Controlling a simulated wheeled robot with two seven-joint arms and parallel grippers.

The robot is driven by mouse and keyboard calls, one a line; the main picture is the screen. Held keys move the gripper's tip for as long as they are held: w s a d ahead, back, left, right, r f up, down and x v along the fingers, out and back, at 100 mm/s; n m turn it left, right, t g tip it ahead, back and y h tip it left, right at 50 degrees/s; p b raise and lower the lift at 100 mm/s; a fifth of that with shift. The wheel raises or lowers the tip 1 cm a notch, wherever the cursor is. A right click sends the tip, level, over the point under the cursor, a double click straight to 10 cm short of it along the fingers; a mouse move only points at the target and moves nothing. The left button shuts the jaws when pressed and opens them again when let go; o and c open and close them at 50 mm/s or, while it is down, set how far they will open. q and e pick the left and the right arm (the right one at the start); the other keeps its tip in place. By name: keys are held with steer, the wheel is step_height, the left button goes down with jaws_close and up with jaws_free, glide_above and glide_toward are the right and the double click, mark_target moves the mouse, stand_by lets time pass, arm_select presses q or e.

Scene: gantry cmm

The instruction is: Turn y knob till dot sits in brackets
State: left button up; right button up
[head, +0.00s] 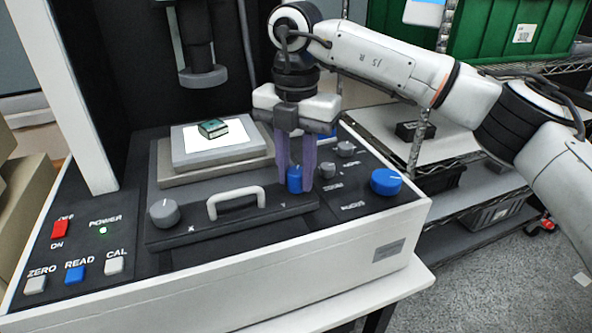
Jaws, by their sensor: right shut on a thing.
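The measuring machine's control deck (225,255) fills the middle of the head view. The y knob (294,180) is the blue knob at the right end of the black bar, above the "Y" mark. My right gripper (295,184) points straight down, with its purple fingers shut on the y knob from both sides. The grey x knob (164,213) sits at the bar's left end. A small green-topped block (213,129) lies on the white stage plate (188,146) under the dark optical column (204,73). I cannot make out a dot or brackets. My left gripper does not show.
A white handle (235,202) rises from the bar between the two knobs. Right of my gripper are a big blue focus knob (386,182) and small grey knobs (346,148). A red power switch (60,228) and several buttons are at left. Wire shelves with a green crate (515,30) stand behind.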

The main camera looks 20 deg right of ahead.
mark_target(296, 171)
stand_by(0.5)
steer(key=o, duration=1.1)
steer(key=shift+c, duration=0.2)
step_height(296, 171, up, 10)
steer(key=shift+r, duration=0.15)
